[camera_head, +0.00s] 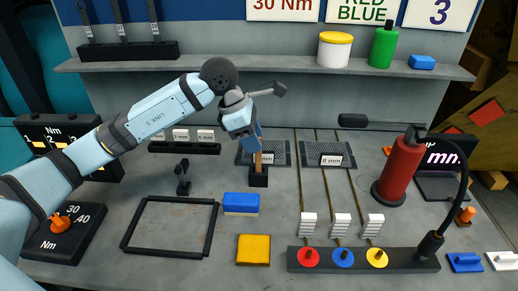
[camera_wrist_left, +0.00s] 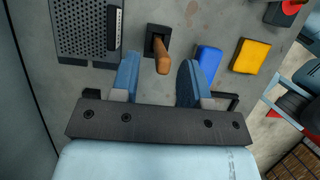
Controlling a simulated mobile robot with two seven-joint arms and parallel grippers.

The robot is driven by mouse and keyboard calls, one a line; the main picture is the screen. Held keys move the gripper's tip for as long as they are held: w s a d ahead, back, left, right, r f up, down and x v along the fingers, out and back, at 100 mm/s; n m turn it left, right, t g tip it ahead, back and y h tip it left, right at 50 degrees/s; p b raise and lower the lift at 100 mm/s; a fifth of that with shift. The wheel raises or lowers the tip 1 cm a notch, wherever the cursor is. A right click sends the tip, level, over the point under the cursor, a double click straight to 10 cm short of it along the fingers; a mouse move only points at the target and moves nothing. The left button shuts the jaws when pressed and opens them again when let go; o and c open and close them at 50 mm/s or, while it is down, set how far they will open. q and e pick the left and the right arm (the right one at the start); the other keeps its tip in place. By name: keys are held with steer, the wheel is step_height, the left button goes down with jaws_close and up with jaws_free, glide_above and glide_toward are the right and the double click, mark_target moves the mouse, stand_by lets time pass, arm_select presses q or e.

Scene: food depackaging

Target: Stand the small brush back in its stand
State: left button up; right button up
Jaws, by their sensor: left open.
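The small brush shows as a wooden handle (camera_head: 258,161) standing upright in a small black stand (camera_head: 258,180) at the middle of the bench. Its bristles are not visible. In the left wrist view the handle (camera_wrist_left: 162,60) rises from the black stand (camera_wrist_left: 157,34) toward the camera. My left gripper (camera_head: 257,138) is above the stand with its fingers pointing down. In the left wrist view its blue fingers (camera_wrist_left: 160,88) are apart, with the handle between and just beyond them, and a gap on both sides. My right gripper is not in view.
A blue block (camera_head: 240,204) and a yellow block (camera_head: 253,250) lie in front of the stand. Perforated dark plates (camera_head: 323,153) lie behind and right. An empty black frame (camera_head: 124,232) lies left. A red cylinder (camera_head: 401,170) stands right. A shelf (camera_head: 290,65) runs overhead.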

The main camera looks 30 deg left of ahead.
arm_select(q)
steer(key=v, duration=1)
steer(key=shift+d, duration=0.15)
